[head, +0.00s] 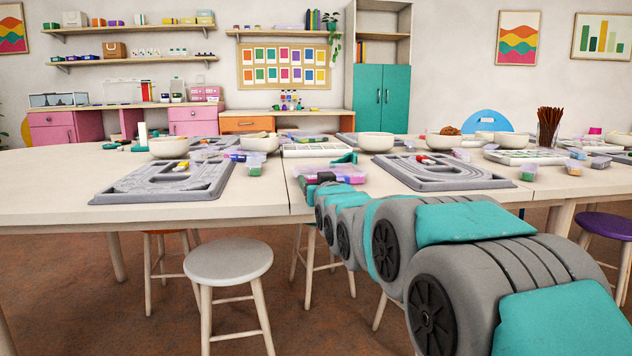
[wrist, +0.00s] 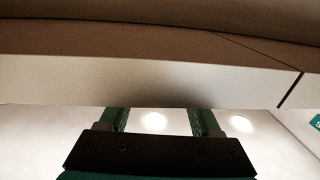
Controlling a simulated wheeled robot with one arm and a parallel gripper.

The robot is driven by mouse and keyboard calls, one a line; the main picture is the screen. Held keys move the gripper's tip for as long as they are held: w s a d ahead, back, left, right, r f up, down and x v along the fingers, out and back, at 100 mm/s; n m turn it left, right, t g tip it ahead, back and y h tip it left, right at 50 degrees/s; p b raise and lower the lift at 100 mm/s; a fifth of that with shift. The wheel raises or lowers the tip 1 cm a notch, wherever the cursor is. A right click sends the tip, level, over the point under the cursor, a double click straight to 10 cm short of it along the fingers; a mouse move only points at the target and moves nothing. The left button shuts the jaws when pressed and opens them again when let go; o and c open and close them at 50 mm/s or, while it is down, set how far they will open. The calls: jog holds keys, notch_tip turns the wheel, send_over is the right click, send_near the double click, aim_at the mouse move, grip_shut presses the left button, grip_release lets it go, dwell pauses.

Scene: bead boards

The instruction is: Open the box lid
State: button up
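A low box with a translucent pink-purple lid (head: 343,171) lies near the front edge of the table, in the middle of the head view. The lid looks closed, with coloured contents showing through. My arm reaches from the lower right to the box's front side, and my own arm links mostly hide the gripper there. In the wrist view my gripper (wrist: 161,120) has its two green fingers well apart, with nothing seen between them. A pale band hides the fingertips, so whether they touch the box cannot be told.
Grey bead boards (head: 128,188) and (head: 455,184) lie left and right of the box. White bowls (head: 376,141), a white compartment tray (head: 316,150) and small lidded boxes (head: 527,172) crowd the table (head: 240,205). A grey stool (head: 228,262) stands in front.

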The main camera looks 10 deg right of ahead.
grip_shut()
dwell(1.2)
